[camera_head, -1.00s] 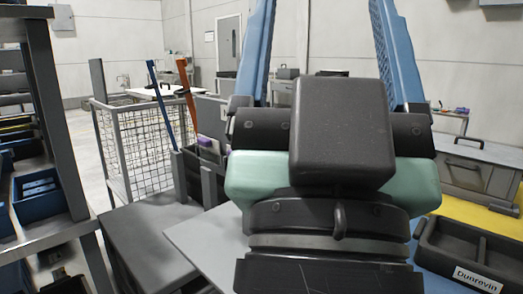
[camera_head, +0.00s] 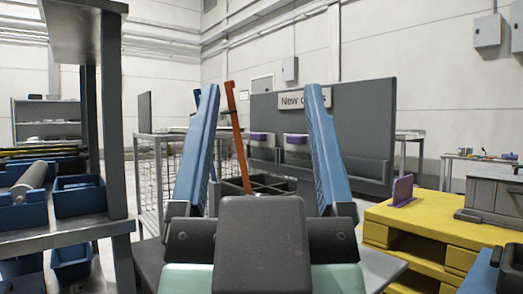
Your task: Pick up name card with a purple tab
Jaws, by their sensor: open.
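Two pale cards with purple tabs show on a dark grey board (camera_head: 375,125) beyond my gripper.
An orange-red bar (camera_head: 238,135) stands upright near a dark divided bin (camera_head: 258,184). A wire cage (camera_head: 150,170) is to the left. Shelving with blue bins (camera_head: 78,197) fills the left. A yellow pallet (camera_head: 425,225) at right carries a purple upright piece (camera_head: 402,190) and a grey box (camera_head: 492,198).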

